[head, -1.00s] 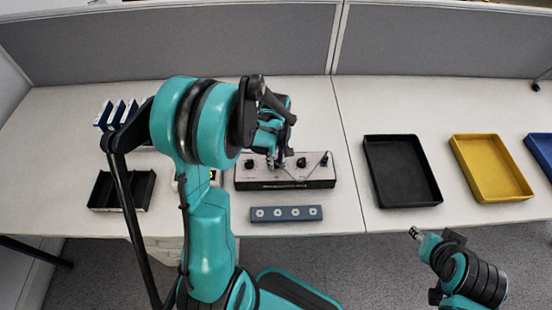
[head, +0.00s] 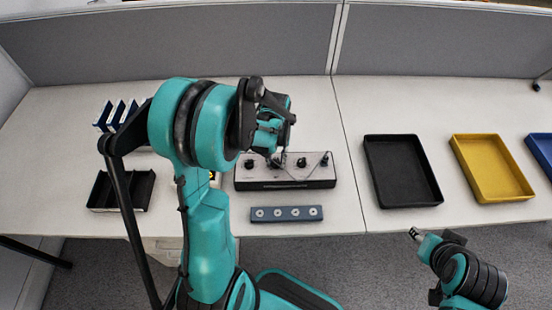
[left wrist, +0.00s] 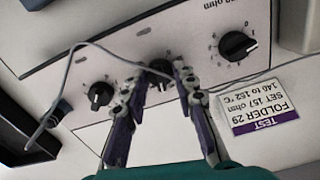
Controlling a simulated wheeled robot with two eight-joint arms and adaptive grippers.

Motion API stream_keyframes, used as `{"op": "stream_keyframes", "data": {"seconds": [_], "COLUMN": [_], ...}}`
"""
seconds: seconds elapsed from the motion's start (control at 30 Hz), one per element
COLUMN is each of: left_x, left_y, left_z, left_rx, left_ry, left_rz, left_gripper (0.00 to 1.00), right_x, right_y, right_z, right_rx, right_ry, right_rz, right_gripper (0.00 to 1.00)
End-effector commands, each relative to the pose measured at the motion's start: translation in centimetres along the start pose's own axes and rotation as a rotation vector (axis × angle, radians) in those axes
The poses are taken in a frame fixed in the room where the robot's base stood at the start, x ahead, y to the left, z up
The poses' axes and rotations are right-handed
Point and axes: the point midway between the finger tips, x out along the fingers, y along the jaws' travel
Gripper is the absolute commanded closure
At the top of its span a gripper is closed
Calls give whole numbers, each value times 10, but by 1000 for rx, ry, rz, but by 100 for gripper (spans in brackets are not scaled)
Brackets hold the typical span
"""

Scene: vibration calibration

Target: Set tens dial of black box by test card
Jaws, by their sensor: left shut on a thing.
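The box (head: 310,180) has a light grey top panel with a row of black dials and a dark front side. My left gripper (head: 277,160) is over a dial near the middle of the row. In the left wrist view, the left gripper (left wrist: 158,77) is shut on a middle dial (left wrist: 160,66), which its fingers partly hide. One dial (left wrist: 101,95) stands to the left, and a numbered one (left wrist: 237,45) to the right. The test card (left wrist: 259,108) lies beside the box, upside down, reading "FOLDER 29, SET 157 ohm". My right gripper (head: 415,233) hangs off the table's front edge.
A thin grey wire (left wrist: 75,60) loops over the panel. A blue-grey strip (head: 286,214) with several round sockets lies in front of the box. Black (head: 402,170) and yellow (head: 492,168) trays stand to the right, and a black divided holder (head: 122,190) to the left.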

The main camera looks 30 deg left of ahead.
Motion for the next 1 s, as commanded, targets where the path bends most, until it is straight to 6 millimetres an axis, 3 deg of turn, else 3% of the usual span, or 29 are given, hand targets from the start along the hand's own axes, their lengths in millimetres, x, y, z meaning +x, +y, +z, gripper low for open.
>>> {"op": "stream_keyframes", "data": {"seconds": [0.3,0.77,0.8,0.87,1.0], "left_x": [0,0,0,0,0], "left_y": [0,0,0,0,0], "left_z": [0,0,0,0,0], "left_rx": [95,106,106,106,106], "left_ry": [0,0,0,0,0], "left_rz": [0,0,0,0,0], "left_gripper": [100,100,67,51,51], "right_x": [0,0,0,0,0], "right_y": [0,0,0,0,0], "right_z": [0,0,0,0,0], "right_rx": [0,0,0,0,0], "right_ry": [0,0,0,0,0], "right_rz": [0,0,0,0,0], "right_gripper": [60,60,60,60,60]}}
